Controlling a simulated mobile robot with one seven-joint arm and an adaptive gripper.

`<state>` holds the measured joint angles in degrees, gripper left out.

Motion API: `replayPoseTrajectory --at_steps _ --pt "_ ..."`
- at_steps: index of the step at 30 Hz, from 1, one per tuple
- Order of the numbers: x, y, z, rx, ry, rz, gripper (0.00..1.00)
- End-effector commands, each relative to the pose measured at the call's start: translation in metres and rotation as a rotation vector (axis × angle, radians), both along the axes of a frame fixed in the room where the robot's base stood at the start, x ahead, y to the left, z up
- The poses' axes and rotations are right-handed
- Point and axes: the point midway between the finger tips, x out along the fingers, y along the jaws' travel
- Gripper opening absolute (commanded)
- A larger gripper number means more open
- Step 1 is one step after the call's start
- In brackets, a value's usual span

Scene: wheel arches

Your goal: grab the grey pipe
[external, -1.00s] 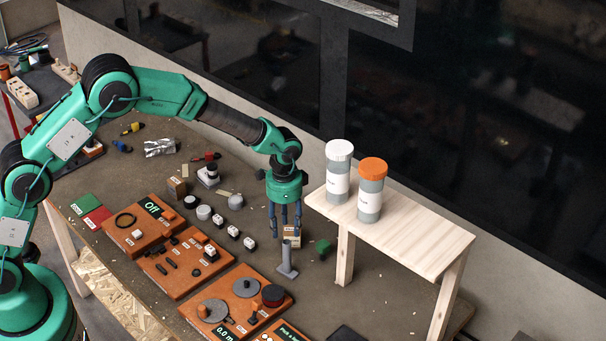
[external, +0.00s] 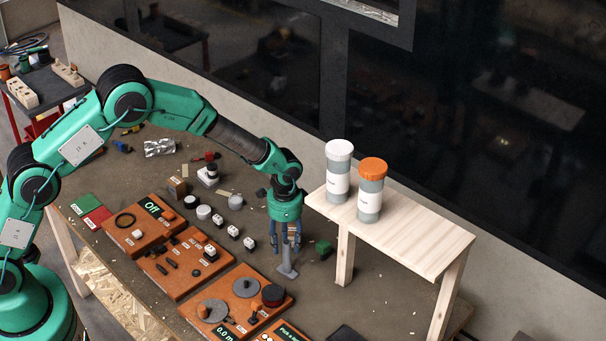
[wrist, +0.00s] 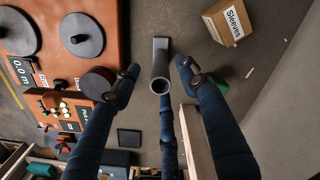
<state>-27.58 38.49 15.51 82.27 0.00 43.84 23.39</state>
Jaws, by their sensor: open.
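The grey pipe (external: 286,257) stands upright from a flat grey foot on the brown table, below my gripper in the external view. In the wrist view the pipe (wrist: 160,80) shows its round open end, pointing at the camera. My gripper (external: 286,250) has dark blue fingers and is open. In the wrist view the fingertips of my gripper (wrist: 158,76) are spread around the pipe's upper end, one at its left, one at its right and one below. Gaps show at the left and right; contact with the lower finger I cannot tell.
Orange boards with discs and knobs (external: 237,302) lie left of and in front of the pipe. A wooden shelf (external: 420,240) with two lidded jars stands at the right. A cardboard box labelled Sleeves (wrist: 229,21) and a green block (external: 323,249) are near the pipe.

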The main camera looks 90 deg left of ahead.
Motion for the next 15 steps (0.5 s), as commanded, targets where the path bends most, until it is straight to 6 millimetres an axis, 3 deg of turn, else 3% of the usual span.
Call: replayPoseTrajectory --at_steps 6,15 --pt "0.001 0.000 -0.019 0.000 -0.001 0.000 0.43" --pt "0.001 0.000 -0.020 0.001 -0.002 0.000 0.43"
